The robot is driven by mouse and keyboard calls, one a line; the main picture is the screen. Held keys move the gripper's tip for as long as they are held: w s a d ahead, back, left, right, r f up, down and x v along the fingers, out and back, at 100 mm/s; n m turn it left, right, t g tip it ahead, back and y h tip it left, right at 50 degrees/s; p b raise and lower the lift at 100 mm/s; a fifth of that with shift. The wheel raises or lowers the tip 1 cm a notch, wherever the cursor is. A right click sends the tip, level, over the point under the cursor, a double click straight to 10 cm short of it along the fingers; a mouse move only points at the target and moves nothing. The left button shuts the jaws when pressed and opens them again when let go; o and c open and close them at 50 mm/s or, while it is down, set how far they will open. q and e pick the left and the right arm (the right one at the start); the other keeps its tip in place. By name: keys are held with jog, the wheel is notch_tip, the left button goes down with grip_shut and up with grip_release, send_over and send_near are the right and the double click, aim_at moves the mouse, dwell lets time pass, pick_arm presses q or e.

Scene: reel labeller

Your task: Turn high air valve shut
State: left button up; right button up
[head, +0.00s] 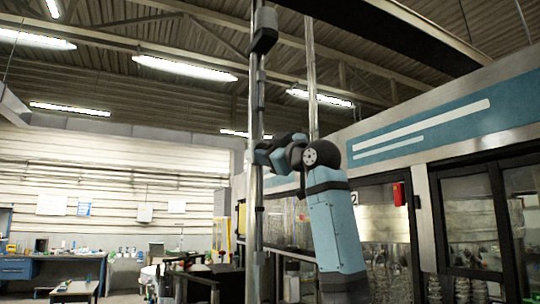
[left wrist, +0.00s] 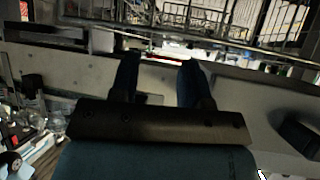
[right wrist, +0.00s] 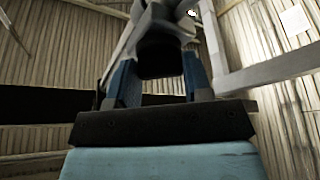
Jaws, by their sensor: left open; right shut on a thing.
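My right gripper (head: 263,153) is raised against an upright metal pipe (head: 254,205) in the head view. In the right wrist view its two blue fingers (right wrist: 160,85) stand on either side of a dark, rounded part, which I take to be the high air valve's handle (right wrist: 160,52). The gripper is shut on it. In the head view the handle is hidden behind the gripper, so its angle cannot be told. My left gripper (left wrist: 158,80) shows only in the left wrist view, open, with nothing between its fingers.
A machine with a blue-and-white top panel (head: 430,125) and glazed doors stands at the right. A dark box (head: 265,30) sits higher on the pipe. A workbench (head: 50,265) stands at the lower left. The left wrist view shows a railing (left wrist: 200,40).

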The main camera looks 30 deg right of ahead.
jog(key=shift+a+f+m+t+h+b, duration=0.1)
jog(key=shift+m+t+h+b, duration=0.15)
jog(key=shift+m+h, duration=1.2)
jog(key=shift+a+f+m+t+h+b, duration=0.15)
jog(key=shift+m+h, duration=0.25)
jog(key=shift+m, duration=1.95)
jog(key=shift+m+t+h+b, duration=0.3)
jog(key=shift+m+h, duration=0.65)
jog(key=shift+m, duration=1.25)
jog(key=o, duration=0.9)
jog(key=shift+r, duration=0.1)
